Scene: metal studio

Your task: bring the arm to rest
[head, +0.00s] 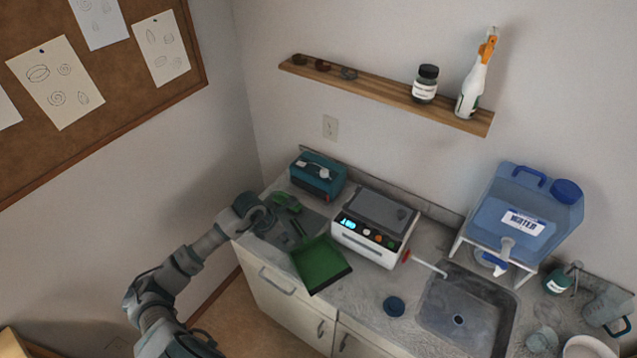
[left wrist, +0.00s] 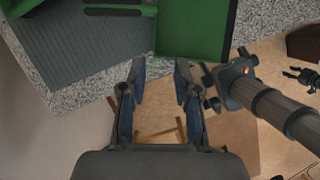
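My left arm comes in from the lower left of the head view, and its left gripper (head: 264,216) is at the left front end of the counter, next to an open green case. The fingers are hard to make out there. In the left wrist view the two fingers of the left gripper (left wrist: 160,84) stand apart with nothing between them. No right gripper can be made out in the head view.
The counter holds a teal box (head: 318,172), a white device (head: 365,247), a sink (head: 462,312) and a blue water container (head: 528,215). A wooden shelf (head: 385,92) is above. A jointed grey arm or leg part (left wrist: 265,100) shows in the wrist view.

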